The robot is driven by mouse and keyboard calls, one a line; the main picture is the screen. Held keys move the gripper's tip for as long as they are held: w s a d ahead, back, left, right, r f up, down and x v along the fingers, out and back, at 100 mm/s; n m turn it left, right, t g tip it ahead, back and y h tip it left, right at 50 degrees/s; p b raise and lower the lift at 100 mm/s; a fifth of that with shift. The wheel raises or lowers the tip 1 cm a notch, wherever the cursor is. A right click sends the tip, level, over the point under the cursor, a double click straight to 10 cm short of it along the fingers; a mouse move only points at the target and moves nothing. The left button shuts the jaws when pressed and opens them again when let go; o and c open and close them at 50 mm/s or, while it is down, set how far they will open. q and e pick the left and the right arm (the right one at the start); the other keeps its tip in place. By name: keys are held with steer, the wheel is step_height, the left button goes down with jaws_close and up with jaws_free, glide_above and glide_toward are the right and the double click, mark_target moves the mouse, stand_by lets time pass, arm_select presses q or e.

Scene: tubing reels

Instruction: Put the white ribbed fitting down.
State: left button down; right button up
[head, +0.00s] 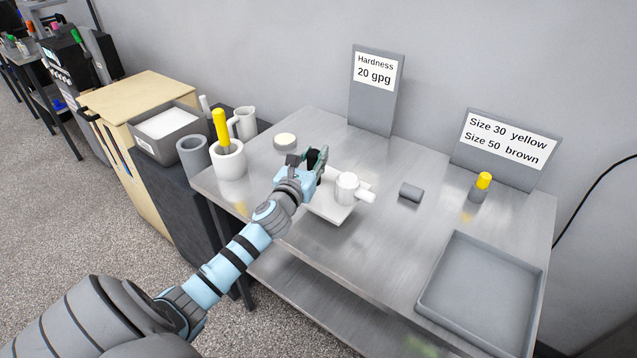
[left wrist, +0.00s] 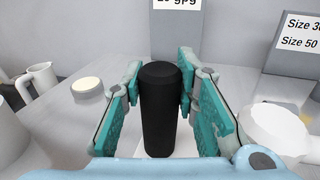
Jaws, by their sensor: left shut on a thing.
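My left gripper (head: 317,160) is shut on a black cylinder, which shows upright between the teal fingers in the left wrist view (left wrist: 168,115). In the head view only a small dark part of the cylinder shows behind the fingers. I cannot tell whether its base touches anything. A white cup-like piece (head: 347,186) with a short white stub at its right stands on a white square plate (head: 325,208), just right of my gripper. It also shows in the left wrist view (left wrist: 275,130). I see no ribs on it. My right gripper is not in view.
A cream-topped disc (head: 285,140), a white mortar (head: 229,162) with a yellow-handled pestle and a white jug (head: 243,122) stand left. Right are a grey cylinder (head: 411,192), a yellow-topped piece (head: 481,186) and a grey tray (head: 480,338). The table's middle front is clear.

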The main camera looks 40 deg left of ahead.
arm_select(q)
step_height(320, 180, down, 6)
steer(key=b, duration=0.3)
steer(key=shift+w+r, duration=0.1)
steer(key=shift+r, duration=0.3)
steer(key=shift+f, duration=0.2)
steer(key=c, duration=1.3)
jaws_free()
steer(key=shift+r, duration=0.1)
steer(key=shift+r, duration=0.2)
steer(key=v, duration=1.2)
